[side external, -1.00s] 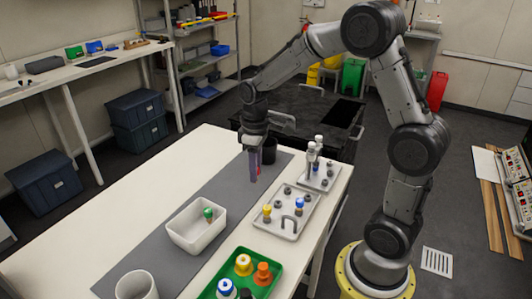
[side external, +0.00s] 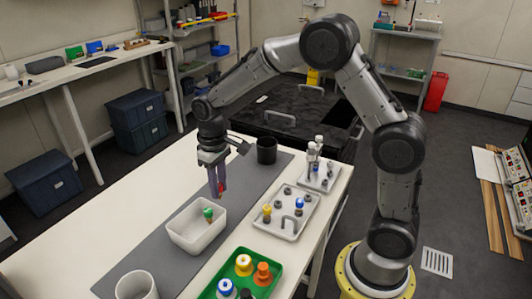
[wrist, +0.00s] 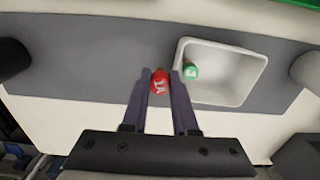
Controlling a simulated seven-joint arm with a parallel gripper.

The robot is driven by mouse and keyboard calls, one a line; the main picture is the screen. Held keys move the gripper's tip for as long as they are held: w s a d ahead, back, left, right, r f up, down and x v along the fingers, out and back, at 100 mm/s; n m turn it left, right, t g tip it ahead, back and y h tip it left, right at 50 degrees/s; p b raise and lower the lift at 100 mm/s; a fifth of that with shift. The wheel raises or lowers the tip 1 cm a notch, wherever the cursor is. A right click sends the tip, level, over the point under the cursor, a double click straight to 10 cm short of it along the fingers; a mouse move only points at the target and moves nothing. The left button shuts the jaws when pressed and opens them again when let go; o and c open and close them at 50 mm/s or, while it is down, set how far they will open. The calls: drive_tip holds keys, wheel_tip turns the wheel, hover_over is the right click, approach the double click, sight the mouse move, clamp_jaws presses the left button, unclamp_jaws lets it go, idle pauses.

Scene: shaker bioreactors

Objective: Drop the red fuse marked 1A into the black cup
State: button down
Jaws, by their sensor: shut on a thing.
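The red fuse marked 1A (wrist: 160,82) is held between the two fingers of my gripper (side external: 218,195). In the side view only a bit of red shows between the fingertips. My gripper is shut on the fuse, above the grey mat beside the white bin. The black cup (side external: 267,151) stands upright at the far end of the mat, apart from my gripper. In the wrist view a dark cup shape (wrist: 12,60) is cut off at the left edge. The cup's inside is hard to see.
The white bin (side external: 180,236) holds a green-topped fuse (wrist: 190,71). A pale mug (side external: 136,286) stands at the near end. A green tray (side external: 232,268) and a grey tray (side external: 283,232) with several small pieces lie to the right. The mat (side external: 172,262) is clear between bin and cup.

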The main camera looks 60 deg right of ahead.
drive_tip(key=shift+s, duration=0.1)
drive_tip(key=shift+s+r+n, duration=0.1)
drive_tip(key=shift+s+n, duration=0.1)
drive_tip(key=shift+n, duration=0.1)
drive_tip(key=w+d+r, duration=0.2)
drive_tip(key=d+r, duration=0.2)
drive_tip(key=d, duration=0.3)
drive_tip(key=w+d+r+n, duration=0.1)
drive_tip(key=d+r, duration=0.2)
drive_tip(key=d, duration=0.5)
drive_tip(key=w+d+r, duration=0.2)
drive_tip(key=d+r, duration=0.2)
drive_tip(key=d, duration=0.3)
drive_tip(key=s+d+f+m, duration=0.1)
drive_tip(key=s+d+m, duration=0.15)
drive_tip(key=d, duration=0.55)
drive_tip(key=shift+n, duration=0.45)
drive_tip(key=shift+s+f, duration=0.15)
drive_tip(key=shift+f, duration=1.25)
drive_tip(key=shift+s+f, duration=0.1)
drive_tip(key=shift+f, duration=1.3)
